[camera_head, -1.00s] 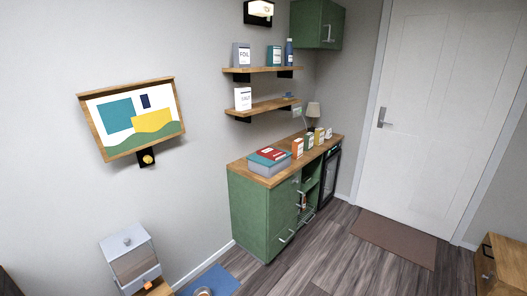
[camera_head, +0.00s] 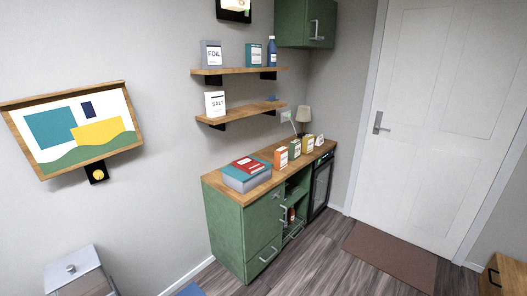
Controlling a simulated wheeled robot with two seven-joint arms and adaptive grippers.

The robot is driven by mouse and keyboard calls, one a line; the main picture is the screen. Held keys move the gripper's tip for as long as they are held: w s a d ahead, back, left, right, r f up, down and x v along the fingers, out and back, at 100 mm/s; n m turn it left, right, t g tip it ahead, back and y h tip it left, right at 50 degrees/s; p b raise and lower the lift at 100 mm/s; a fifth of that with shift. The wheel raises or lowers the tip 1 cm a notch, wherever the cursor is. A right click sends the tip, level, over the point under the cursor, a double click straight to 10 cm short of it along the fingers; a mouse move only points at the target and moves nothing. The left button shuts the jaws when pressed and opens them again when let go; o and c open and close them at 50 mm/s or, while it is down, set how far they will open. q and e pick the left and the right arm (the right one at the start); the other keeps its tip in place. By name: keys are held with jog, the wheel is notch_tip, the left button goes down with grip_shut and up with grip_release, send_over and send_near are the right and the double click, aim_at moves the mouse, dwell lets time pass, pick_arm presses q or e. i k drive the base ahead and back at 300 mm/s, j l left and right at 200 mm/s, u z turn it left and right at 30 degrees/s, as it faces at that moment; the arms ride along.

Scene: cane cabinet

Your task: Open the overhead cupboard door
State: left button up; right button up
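The green overhead cupboard (camera_head: 296,24) hangs on the wall at the top, in the corner left of the white door. Its door (camera_head: 322,25) faces right and looks shut, with a pale vertical bar handle (camera_head: 317,30). The cupboard's top is cut off by the picture edge. Neither of my grippers shows in the head view.
Two wall shelves (camera_head: 240,71) hold boxes and a bottle. Grey floor (camera_head: 310,262) is clear before the cabinet; a brown mat (camera_head: 390,254) lies by the door.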

aim_at(321, 15)
jog(key=i+l, duration=0.15)
jog(key=l, duration=0.2)
jog(key=i+l, duration=0.15)
jog(key=l, duration=0.2)
jog(key=i+l, duration=0.15)
jog(key=l, duration=0.2)
jog(key=i+l, duration=0.15)
jog(key=l, duration=0.2)
jog(key=i+l, duration=0.15)
jog(key=l, duration=0.15)
